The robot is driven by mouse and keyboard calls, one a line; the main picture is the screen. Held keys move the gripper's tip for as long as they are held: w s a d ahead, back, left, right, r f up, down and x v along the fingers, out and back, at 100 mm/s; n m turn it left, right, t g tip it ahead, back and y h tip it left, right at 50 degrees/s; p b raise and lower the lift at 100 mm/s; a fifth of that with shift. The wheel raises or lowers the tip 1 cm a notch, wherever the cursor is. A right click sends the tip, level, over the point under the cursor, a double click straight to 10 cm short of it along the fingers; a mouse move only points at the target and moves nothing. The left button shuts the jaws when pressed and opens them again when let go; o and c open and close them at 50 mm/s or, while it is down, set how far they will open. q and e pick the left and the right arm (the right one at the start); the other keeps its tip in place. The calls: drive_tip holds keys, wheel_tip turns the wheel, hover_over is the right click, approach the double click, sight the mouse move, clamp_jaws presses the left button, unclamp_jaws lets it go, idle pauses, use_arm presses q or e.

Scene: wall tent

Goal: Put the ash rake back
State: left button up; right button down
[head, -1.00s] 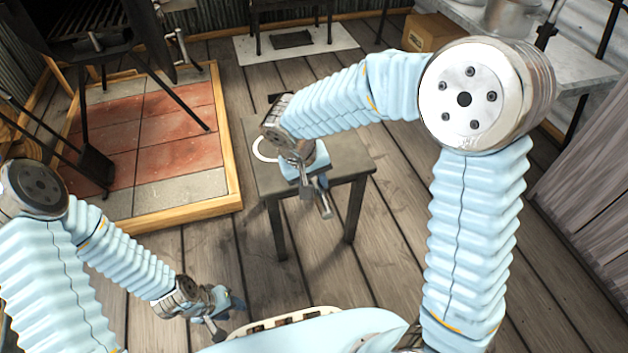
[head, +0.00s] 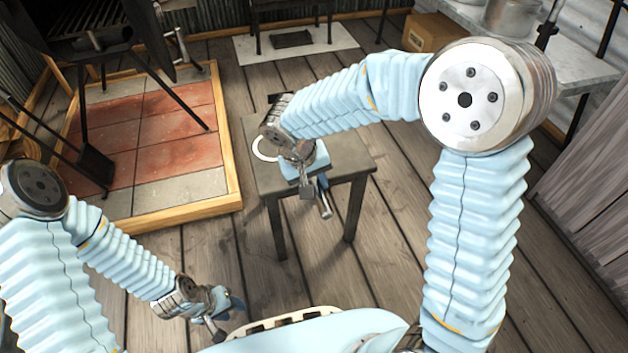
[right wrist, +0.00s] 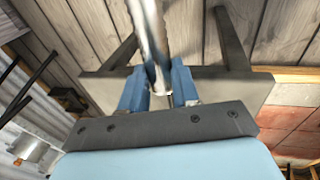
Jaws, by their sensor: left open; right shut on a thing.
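My right gripper (head: 316,188) is over the front of a small grey stool (head: 352,166), jaws shut on a shiny metal rod (head: 324,206). The rod looks like part of the ash rake, but its head cannot be made out. In the right wrist view the blue fingers (right wrist: 159,90) pinch the rod (right wrist: 150,35), which runs up out of the picture. My left gripper (head: 222,308) is open and empty, low over the floor at the front left.
A dark stove (head: 90,45) stands on a wood-edged tiled hearth (head: 160,195) at the left. A dark shovel-like tool (head: 95,168) leans there. A metal side table (head: 585,60) with a pot (head: 512,15) is at the back right, near a cardboard box (head: 430,32). Plank floor around the stool is clear.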

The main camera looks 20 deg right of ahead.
drive_tip(key=shift+f+b, duration=0.2)
drive_tip(key=shift+b, duration=0.1)
idle(0.4)
drive_tip(key=c, duration=0.8)
unclamp_jaws()
drive_tip(key=shift+o, duration=0.2)
drive_tip(key=shift+a+r, duration=0.1)
drive_tip(key=shift+r, duration=0.25)
drive_tip(key=p+v, duration=0.3)
drive_tip(key=v, duration=1)
